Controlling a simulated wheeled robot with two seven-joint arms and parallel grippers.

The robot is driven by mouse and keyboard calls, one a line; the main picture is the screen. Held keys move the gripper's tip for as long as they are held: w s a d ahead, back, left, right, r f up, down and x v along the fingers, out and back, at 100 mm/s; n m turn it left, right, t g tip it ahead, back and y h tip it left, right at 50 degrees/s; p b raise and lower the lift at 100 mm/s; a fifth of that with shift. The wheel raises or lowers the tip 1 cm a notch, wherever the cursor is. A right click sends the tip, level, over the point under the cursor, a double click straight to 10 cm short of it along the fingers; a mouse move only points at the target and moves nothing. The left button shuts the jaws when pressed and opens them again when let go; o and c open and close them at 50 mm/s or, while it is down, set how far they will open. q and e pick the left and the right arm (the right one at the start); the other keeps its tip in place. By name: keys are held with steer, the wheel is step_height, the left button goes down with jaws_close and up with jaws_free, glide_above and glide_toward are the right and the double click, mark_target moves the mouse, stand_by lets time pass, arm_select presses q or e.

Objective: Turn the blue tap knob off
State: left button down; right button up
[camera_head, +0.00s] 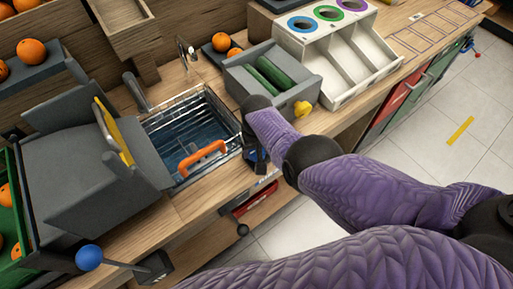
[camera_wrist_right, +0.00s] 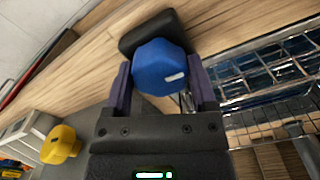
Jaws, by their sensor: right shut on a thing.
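The blue tap knob (camera_wrist_right: 160,68) is a faceted knob with a small white mark on its face, on a dark base, in the right wrist view. My right gripper (camera_wrist_right: 162,90) is shut on it, with one finger on each side. In the head view my right gripper (camera_head: 256,150) is at the counter's front edge, just right of the sink basin. My arm and hand hide most of the knob there. My left gripper is not in view.
A wire-lined sink basin with water (camera_head: 190,125) and an orange handle (camera_head: 202,160) is left of the gripper. A blue ball lever (camera_head: 89,258) is at lower left.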

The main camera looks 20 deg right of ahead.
steer(key=o, duration=1.2)
steer(key=shift+c, duration=0.2)
step_height(320, 180, up, 9)
steer(key=p, duration=0.7)
steer(key=shift+r, duration=0.15)
steer(key=shift+r+p, duration=0.35)
steer(key=shift+p, duration=0.05)
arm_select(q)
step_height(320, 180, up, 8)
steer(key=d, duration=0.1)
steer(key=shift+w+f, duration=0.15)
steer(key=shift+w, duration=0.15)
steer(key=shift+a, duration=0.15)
arm_select(e)
steer(key=shift+f, duration=0.15)
